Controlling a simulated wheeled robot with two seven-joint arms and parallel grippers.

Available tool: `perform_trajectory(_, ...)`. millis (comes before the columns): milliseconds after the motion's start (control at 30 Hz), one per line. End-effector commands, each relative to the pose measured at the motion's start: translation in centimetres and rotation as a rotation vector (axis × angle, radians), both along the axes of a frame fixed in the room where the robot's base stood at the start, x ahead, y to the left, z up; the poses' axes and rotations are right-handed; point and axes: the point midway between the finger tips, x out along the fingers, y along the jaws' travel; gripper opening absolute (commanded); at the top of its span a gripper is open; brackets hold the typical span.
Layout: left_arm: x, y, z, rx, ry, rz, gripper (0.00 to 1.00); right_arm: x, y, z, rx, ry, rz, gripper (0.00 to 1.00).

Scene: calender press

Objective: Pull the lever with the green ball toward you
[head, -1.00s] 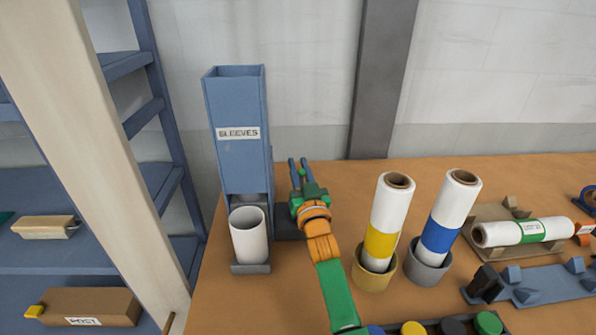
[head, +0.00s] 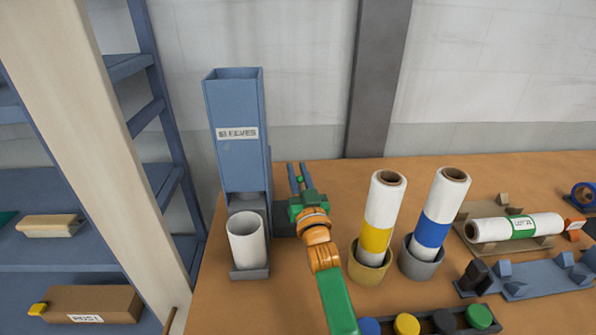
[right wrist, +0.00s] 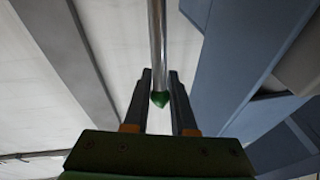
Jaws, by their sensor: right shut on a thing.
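The lever's green ball (right wrist: 160,98) sits at the end of a shiny metal rod (right wrist: 157,40). It is between the two dark fingers of my right gripper (right wrist: 160,75), which is shut on it. In the head view, my right gripper (head: 297,168) is just right of the blue sleeves dispenser, pointing to the back of the table, with a bit of the green ball (head: 300,180) between its fingers. The lever's rod is hard to make out there, and its base is largely hidden by my gripper and arm. My left gripper is not in view.
The blue sleeves dispenser (head: 238,150) stands close at left, with a white sleeve (head: 246,240) at its foot. Rolls with a yellow band (head: 375,238) and a blue band (head: 432,232) stand right of my arm. A low strip with coloured knobs (head: 407,324) lies in front. Behind is a wall.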

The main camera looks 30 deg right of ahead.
Motion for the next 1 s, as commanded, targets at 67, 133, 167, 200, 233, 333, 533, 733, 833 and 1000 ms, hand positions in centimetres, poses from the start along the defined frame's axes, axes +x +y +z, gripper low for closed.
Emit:
perform_trajectory(67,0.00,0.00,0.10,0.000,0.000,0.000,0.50,-0.06,0.10,0.26,-0.001,-0.006,0.002,0.00)
perform_trajectory(133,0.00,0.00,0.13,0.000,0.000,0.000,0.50,-0.09,0.11,0.23,-0.001,-0.006,0.002,0.00)
perform_trajectory(167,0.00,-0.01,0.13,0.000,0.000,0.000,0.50,-0.09,0.12,0.22,-0.001,-0.005,0.002,0.00)
perform_trajectory(200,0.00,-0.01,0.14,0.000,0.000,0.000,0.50,-0.11,0.13,0.20,-0.001,-0.005,0.002,0.00)
perform_trajectory(233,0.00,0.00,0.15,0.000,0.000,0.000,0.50,-0.12,0.13,0.20,-0.001,-0.005,0.002,0.00)
perform_trajectory(333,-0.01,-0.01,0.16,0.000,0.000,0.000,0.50,-0.14,0.14,0.17,-0.001,-0.005,0.002,0.00)
perform_trajectory(533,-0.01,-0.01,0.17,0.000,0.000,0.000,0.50,-0.16,0.16,0.14,-0.001,-0.004,0.002,0.00)
perform_trajectory(733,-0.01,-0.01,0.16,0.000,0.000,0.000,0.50,-0.15,0.17,0.12,-0.001,-0.004,0.002,0.00)
perform_trajectory(833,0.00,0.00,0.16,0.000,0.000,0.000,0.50,-0.15,0.17,0.12,-0.001,-0.004,0.002,0.00)
perform_trajectory(1000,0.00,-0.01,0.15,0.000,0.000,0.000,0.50,-0.15,0.14,0.05,0.000,-0.002,0.002,0.46)
